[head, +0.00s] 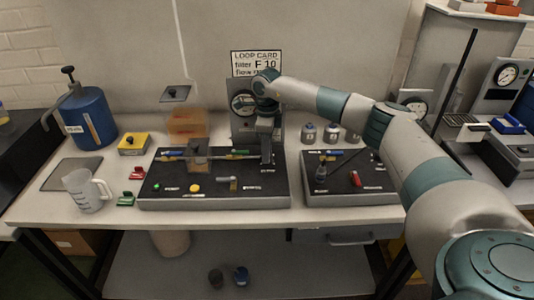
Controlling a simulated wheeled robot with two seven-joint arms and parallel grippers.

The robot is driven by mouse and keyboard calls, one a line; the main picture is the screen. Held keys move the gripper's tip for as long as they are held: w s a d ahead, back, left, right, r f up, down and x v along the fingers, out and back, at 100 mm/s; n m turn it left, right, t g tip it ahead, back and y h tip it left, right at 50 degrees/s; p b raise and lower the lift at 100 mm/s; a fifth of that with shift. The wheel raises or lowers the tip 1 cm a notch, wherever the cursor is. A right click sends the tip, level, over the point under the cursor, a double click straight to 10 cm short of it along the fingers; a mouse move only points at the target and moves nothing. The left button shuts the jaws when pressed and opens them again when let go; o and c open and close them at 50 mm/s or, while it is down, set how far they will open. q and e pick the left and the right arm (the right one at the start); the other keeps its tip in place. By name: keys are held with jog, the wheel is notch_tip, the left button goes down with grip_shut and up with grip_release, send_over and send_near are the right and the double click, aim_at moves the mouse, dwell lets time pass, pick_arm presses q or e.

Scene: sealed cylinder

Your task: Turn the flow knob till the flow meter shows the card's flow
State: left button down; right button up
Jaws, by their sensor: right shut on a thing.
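The loop card (256,58) hangs on the back wall. It reads "filter F 10"; its flow line is partly covered by my right arm. A round flow meter (241,103) sits on a grey upright panel behind the dark loop board (170,190); its reading is too small to tell, and my wrist covers its right side. My right gripper (267,160) points down at the back right of the board, shut on what appears to be the flow knob, which the fingers hide. My left gripper is not in view.
A second dark board (338,190) with small parts stands to the right, with grey canisters (308,133) behind it. A blue jug (88,120), a yellow box (134,143) and a clear beaker (84,190) stand left. An orange-tinted container (187,123) stands behind the loop board.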

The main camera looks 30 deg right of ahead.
jog(key=o, duration=1)
jog(key=shift+o, duration=0.2)
jog(key=shift+r, duration=0.1)
pick_arm(q)
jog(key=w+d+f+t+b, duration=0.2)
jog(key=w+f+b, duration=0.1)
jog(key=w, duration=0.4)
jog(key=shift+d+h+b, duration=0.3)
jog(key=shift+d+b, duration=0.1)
jog(key=shift+b, duration=0.5)
pick_arm(e)
notch_tip(320, 180, up, 17)
jog(key=shift+r, duration=0.15)
